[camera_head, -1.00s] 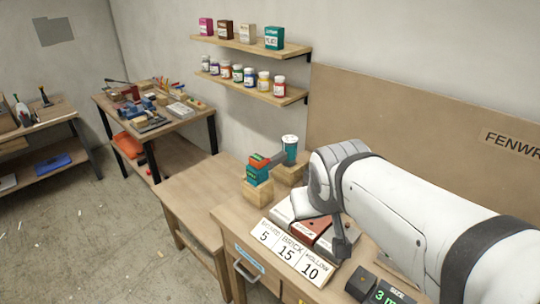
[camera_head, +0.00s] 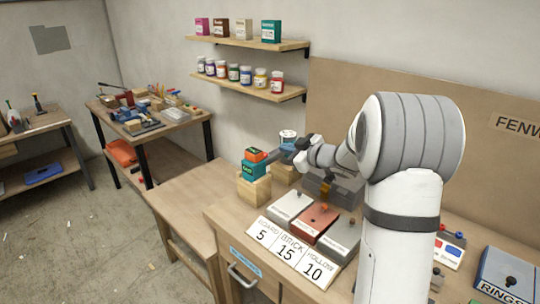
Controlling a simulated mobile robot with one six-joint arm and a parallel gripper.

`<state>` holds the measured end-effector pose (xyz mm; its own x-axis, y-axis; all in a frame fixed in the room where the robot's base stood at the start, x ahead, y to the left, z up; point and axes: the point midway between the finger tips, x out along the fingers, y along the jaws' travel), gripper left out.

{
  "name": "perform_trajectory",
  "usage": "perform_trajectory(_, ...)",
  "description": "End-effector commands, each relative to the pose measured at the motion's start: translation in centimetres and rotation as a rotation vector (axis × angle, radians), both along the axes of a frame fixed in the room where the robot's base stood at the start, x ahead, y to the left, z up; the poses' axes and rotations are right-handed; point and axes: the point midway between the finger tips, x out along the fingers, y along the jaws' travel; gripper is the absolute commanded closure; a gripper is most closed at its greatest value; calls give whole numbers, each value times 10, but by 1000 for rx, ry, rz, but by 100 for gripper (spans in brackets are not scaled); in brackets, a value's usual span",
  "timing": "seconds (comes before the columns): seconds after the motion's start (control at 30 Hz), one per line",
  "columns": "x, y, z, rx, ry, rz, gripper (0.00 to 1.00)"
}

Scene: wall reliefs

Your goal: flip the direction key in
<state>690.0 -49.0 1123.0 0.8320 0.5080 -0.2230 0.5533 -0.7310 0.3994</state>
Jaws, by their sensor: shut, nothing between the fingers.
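A teal and orange tool (camera_head: 254,165), resembling a drill, stands on a wooden block (camera_head: 254,189) at the back left of the bench, a grey part extending to its right. No direction key can be made out on it at this size. My gripper (camera_head: 299,152) is at the end of my bent arm, just right of the tool's grey end. It is shut and empty. Its fingertips are small and dark, and I cannot tell whether they touch the tool. A cup-like container (camera_head: 288,136) behind is partly hidden.
A white, a red (camera_head: 314,223) and a grey block stand behind cards (camera_head: 290,255) reading 5, 15 and 10. A dark grey box (camera_head: 347,190) lies below my wrist. A red-and-blue device (camera_head: 450,246) and a blue box (camera_head: 508,272) are at right. The side table (camera_head: 180,195) is clear.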

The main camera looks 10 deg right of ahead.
Motion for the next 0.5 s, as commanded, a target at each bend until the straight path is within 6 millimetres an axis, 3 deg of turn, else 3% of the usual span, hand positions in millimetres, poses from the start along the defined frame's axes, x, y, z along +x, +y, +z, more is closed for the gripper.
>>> perform_trajectory(0.3,2,1,1,1,0,-2,100)
perform_trajectory(0.5,21,14,-5,1,2,0,100)
